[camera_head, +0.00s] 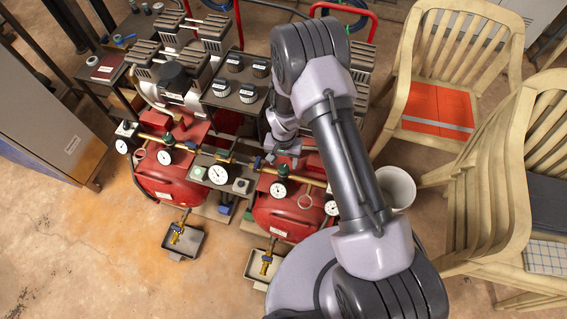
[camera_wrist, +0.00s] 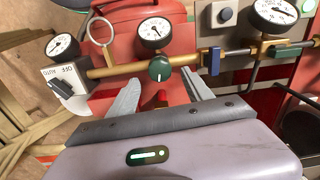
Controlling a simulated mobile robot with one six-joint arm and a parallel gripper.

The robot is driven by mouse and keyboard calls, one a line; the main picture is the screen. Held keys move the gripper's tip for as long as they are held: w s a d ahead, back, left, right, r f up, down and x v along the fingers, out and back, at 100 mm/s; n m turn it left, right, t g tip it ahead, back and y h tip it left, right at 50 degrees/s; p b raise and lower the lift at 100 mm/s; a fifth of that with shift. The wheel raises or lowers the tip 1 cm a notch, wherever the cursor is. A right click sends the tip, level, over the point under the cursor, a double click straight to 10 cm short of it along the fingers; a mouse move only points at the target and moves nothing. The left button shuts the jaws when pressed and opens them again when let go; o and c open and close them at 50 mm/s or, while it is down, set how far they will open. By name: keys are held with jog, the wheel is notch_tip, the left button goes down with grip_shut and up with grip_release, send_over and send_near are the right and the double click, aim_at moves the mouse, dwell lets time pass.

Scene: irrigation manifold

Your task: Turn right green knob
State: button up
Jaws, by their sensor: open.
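The green knob (camera_wrist: 160,69) sits on a brass pipe (camera_wrist: 118,69), just below a round white-faced gauge (camera_wrist: 155,33) in the wrist view. My gripper (camera_wrist: 161,77) is open, with one finger to each side of the knob in the picture. Its fingertips are near the pipe, and I see no contact with the knob. I cannot tell the exact depth gap. In the head view my gripper (camera_head: 282,158) is above the right red tank (camera_head: 285,217), and the knob is too small and covered to make out clearly.
A switch box (camera_wrist: 65,82) and small gauge (camera_wrist: 62,45) stand at the pipe's left end in the wrist view. A blue-handled valve (camera_wrist: 214,60) is right of the knob. Wooden chairs (camera_head: 440,75) and a white bucket (camera_head: 396,187) are at the right. Open floor lies at lower left.

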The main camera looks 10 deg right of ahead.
notch_tip(320, 180, up, 13)
jog(key=p, duration=0.3)
jog(key=shift+r+p, duration=0.15)
jog(key=shift+p, duration=0.25)
notch_tip(320, 180, up, 14)
jog(key=t, duration=0.1)
send_over(283, 168)
jog(key=d, duration=0.2)
jog(key=s+d+r+t+y, duration=0.15)
jog(key=s+r, duration=0.35)
jog(key=r, duration=0.7)
jog(key=s+d+r+t, duration=0.2)
jog(key=s+r, duration=0.8)
jog(key=s, duration=0.5)
jog(key=shift+s+r+m+t, duration=0.2)
jog(key=shift+s+m+t, duration=0.15)
jog(key=shift+t, duration=0.3)
jog(key=shift+w+y, duration=0.1)
jog(key=shift+y, duration=0.15)
